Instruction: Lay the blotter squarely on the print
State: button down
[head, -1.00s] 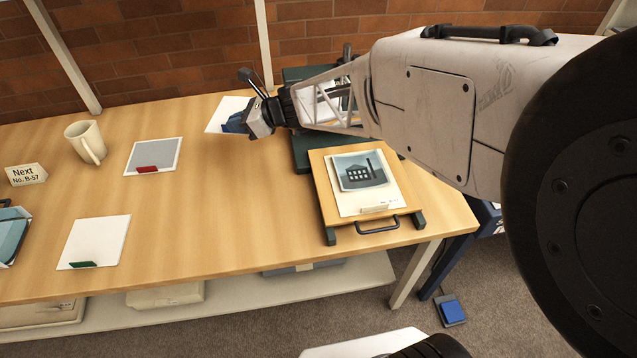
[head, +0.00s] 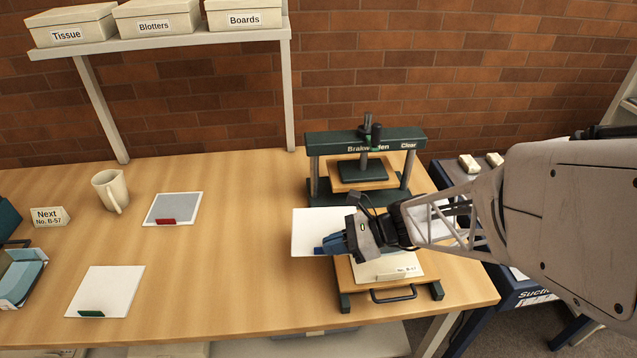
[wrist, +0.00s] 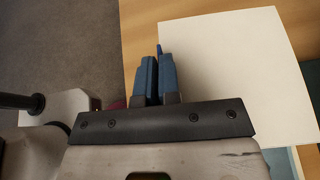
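My gripper (head: 338,243) is shut on the blue tab of a white blotter sheet (head: 312,224) and holds it over the left part of the press's pull-out board. In the wrist view the blotter (wrist: 240,75) extends right of the blue fingers (wrist: 158,80), with the blue tab between them. The print (head: 428,263) lies on the pull-out board (head: 362,284); its near strip and label show, while my gripper and the blotter hide most of it. The blotter sits left of the print, not squarely over it. Its height above the board is unclear.
The green press (head: 365,141) stands behind the board. On the left are a white sheet with green tab (head: 108,287), a grey sheet with red tab (head: 173,208), a mug (head: 110,190) and a sign (head: 47,216). The table (head: 225,270) between is clear.

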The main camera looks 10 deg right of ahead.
jog(key=s+d+f, duration=0.1)
jog(key=s+d, duration=0.1)
jog(key=s, duration=0.5)
jog(key=s+d+f+g, duration=0.1)
jog(key=s+d, duration=0.2)
jog(key=s, duration=0.5)
jog(key=shift+n, duration=0.4)
jog(key=shift+w, duration=0.1)
send_over(344, 272)
jog(key=shift+w+f, duration=0.1)
jog(key=shift+f, duration=0.65)
jog(key=shift+f, duration=0.1)
jog(key=shift+f, duration=1.7)
jog(key=shift+f, duration=0.4)
jog(key=c, duration=1.3)
grip_release()
jog(key=shift+c, duration=0.2)
